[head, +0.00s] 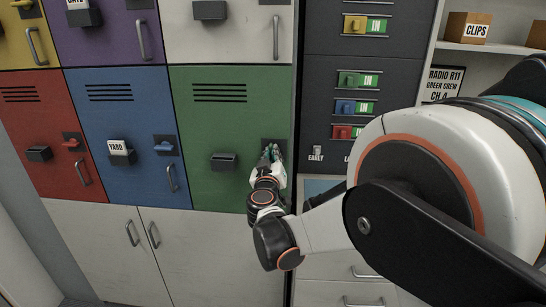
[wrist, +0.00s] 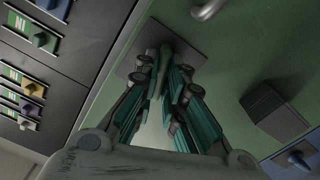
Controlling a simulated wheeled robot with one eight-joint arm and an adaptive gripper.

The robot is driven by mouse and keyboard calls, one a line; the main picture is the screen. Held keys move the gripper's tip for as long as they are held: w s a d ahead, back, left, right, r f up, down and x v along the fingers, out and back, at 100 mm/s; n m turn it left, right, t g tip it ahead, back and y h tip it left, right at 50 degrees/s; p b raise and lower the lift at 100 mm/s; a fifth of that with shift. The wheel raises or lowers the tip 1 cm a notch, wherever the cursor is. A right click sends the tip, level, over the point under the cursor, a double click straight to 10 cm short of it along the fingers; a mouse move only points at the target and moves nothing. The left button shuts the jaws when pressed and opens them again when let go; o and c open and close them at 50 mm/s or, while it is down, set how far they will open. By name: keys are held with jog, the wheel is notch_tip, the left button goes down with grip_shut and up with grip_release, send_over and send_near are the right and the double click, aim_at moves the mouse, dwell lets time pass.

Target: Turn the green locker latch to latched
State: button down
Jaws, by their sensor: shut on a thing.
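The green locker (head: 230,125) is in the middle row, at the right end, with its door closed. Its green latch (wrist: 165,56) sits on a dark plate (wrist: 192,60) in the wrist view. My gripper (head: 269,155) reaches the door's right side, and its fingers (wrist: 167,80) are closed around the latch. In the head view my gripper hides the latch and most of its plate. I cannot tell the latch's exact angle.
A dark holder (head: 224,161) sticks out left of my gripper. The blue locker (head: 122,125) and its latch (head: 164,145) are further left. A dark panel (head: 347,55) with coloured switches stands close on the right. The door handle (wrist: 210,8) is near the latch.

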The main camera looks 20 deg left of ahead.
jog(key=shift+n, duration=0.3)
jog(key=n, duration=1.3)
jog(key=shift+b, duration=0.35)
jog(key=shift+f, duration=0.1)
dwell(0.4)
jog(key=c, duration=1.7)
grip_release()
jog(key=shift+s, duration=0.1)
jog(key=v, duration=1.2)
jog(key=shift+a, duration=0.1)
